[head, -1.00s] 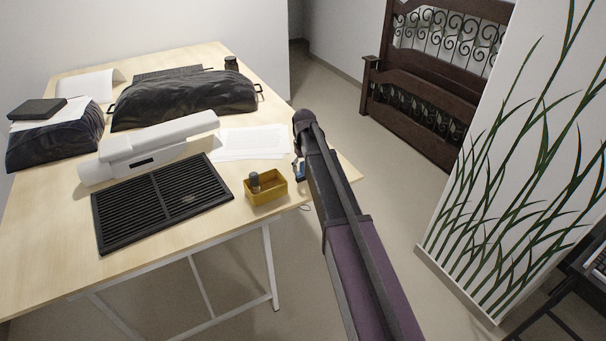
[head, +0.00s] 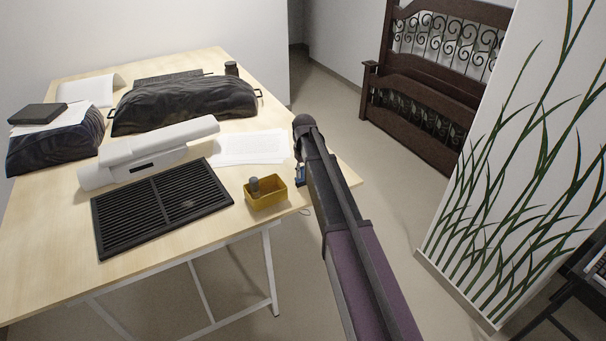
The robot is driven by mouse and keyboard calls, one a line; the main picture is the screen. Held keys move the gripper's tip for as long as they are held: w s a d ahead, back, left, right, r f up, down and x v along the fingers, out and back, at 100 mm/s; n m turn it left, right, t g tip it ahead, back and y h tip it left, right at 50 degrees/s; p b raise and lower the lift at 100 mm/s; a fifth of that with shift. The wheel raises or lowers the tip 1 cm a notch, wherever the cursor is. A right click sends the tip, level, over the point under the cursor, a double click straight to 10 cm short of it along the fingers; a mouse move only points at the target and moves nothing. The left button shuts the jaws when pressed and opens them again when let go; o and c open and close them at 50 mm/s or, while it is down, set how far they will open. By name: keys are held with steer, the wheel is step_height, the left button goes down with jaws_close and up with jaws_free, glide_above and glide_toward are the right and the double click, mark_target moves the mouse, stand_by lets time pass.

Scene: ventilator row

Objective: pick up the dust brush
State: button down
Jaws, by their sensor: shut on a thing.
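My arm reaches up from the bottom of the head view and ends at a dark joint over the table's right corner. My gripper cannot be made out; it is hidden behind the arm. A small dark and blue piece (head: 300,176) shows at the arm's left edge, too small to name. I cannot pick out the dust brush with certainty. A yellow open box (head: 267,199) stands near the table's front right edge, left of my arm. A short grey upright cylinder (head: 254,185) stands in it.
The wooden table (head: 60,225) holds a black slatted grille (head: 160,203), a white device (head: 150,150), papers (head: 250,147), a long dark covered bundle (head: 185,102) and a second dark bundle (head: 50,145). A patterned panel (head: 530,160) stands at right. Floor (head: 375,170) lies clear between.

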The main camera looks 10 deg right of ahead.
steer(key=shift+r, duration=0.15)
step_height(320, 180, up, 3)
steer(key=p, duration=0.3)
steer(key=shift+r+p, duration=0.2)
steer(key=shift+p, duration=0.1)
steer(key=s+r+p, duration=0.1)
steer(key=s, duration=1.5)
steer(key=shift+r, duration=0.15)
steer(key=c, duration=1.1)
jaws_free()
steer(key=shift+c, duration=1.2)
steer(key=shift+a, duration=0.1)
